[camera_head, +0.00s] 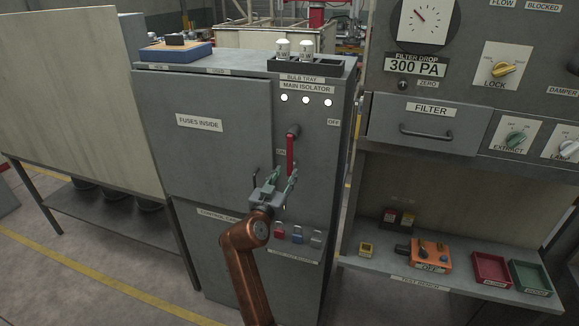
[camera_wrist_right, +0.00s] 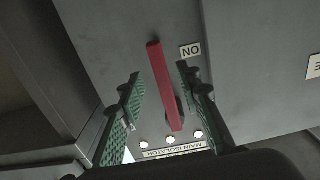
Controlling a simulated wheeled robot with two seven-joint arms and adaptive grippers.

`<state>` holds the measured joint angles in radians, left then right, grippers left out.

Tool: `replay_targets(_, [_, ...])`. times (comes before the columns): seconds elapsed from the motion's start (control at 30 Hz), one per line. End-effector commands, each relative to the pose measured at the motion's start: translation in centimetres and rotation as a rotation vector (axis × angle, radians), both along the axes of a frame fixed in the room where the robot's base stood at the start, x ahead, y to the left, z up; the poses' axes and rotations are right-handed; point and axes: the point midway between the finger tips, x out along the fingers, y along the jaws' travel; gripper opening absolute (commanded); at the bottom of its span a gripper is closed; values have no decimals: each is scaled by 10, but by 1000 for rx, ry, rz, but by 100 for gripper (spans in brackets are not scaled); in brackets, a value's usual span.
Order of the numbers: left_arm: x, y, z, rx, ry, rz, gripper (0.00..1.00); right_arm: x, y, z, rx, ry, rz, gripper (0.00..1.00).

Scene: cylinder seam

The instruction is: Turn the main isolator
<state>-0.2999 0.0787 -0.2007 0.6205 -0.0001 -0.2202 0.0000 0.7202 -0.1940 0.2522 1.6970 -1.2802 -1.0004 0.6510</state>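The main isolator's red handle (camera_head: 290,155) hangs straight down from its dark pivot on the front of the grey cabinet. It stands beside the ON label (camera_head: 281,152); the OFF label (camera_head: 333,122) is to the upper right. My right gripper (camera_head: 283,179) is open near the handle's lower end. In the right wrist view the red handle (camera_wrist_right: 162,85) shows between the two green-padded fingers of my right gripper (camera_wrist_right: 158,78), with a gap on both sides. How deep the fingers reach around it I cannot tell. My left gripper is not in view.
Three white lamps (camera_head: 306,100) sit above the handle. A fuse door (camera_head: 190,130) is to its left. The bulb tray (camera_head: 335,68) stands on top. A bench (camera_head: 405,275) with small trays is at right.

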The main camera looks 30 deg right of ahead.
Motion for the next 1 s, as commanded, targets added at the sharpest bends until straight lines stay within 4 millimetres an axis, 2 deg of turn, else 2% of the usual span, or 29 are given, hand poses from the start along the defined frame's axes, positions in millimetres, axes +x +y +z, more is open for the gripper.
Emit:
replay_targets(0.13, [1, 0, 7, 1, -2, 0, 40, 16, -19, 3, -2, 1, -2, 32])
replay_targets(0.3, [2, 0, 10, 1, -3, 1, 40, 29, -34, 1, -1, 1, 1, 32])
replay_targets(0.7, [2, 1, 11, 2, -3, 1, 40, 34, -40, 0, 1, 1, 1, 31])
replay_targets(1.0, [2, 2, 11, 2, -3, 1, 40, 33, -39, 0, 1, 1, 1, 11])
